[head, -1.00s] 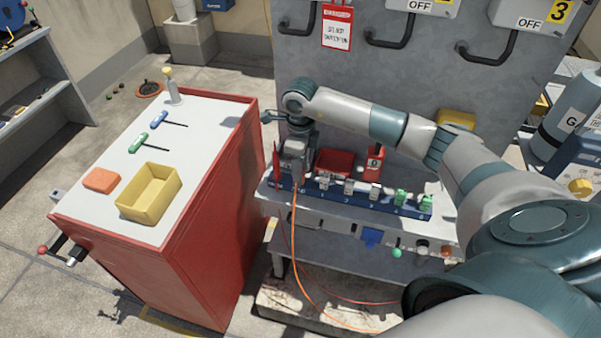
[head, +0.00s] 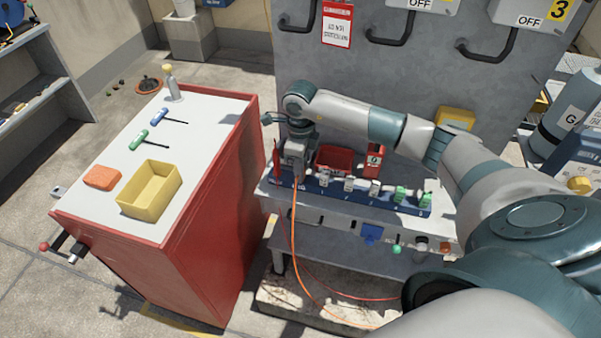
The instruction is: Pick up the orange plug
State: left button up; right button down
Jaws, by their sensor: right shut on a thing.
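My right gripper (head: 296,174) is at the left end of the blue labelled strip on the grey bench, pointing down. It is shut, and an orange cable (head: 293,226) hangs from its fingertips in a curve to the floor. The orange plug at the cable's top end is hidden between the fingers, which are small in this view. My left gripper is not in view.
The blue strip (head: 335,191) carries several white and green connectors. A red bin (head: 335,158) stands behind it. A red cart (head: 195,262) at left holds a yellow tray (head: 131,207), an orange block (head: 102,177) and hex keys. A grey cabinet (head: 345,85) rises behind.

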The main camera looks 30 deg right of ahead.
jog(key=shift+r, duration=0.1)
jog(key=shift+w+r+b, duration=0.1)
jog(key=shift+r+b, duration=0.25)
jog(key=shift+r, duration=0.2)
notch_tip(320, 180, up, 8)
jog(key=shift+f+b, duration=0.25)
jog(key=shift+b, duration=1)
jog(key=shift+r, duration=0.65)
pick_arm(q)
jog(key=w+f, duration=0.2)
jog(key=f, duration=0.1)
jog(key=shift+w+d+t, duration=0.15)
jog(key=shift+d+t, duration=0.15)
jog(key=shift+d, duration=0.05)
pick_arm(e)
jog(key=c, duration=2.4)
grip_release()
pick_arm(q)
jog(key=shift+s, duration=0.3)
pick_arm(e)
grip_shut()
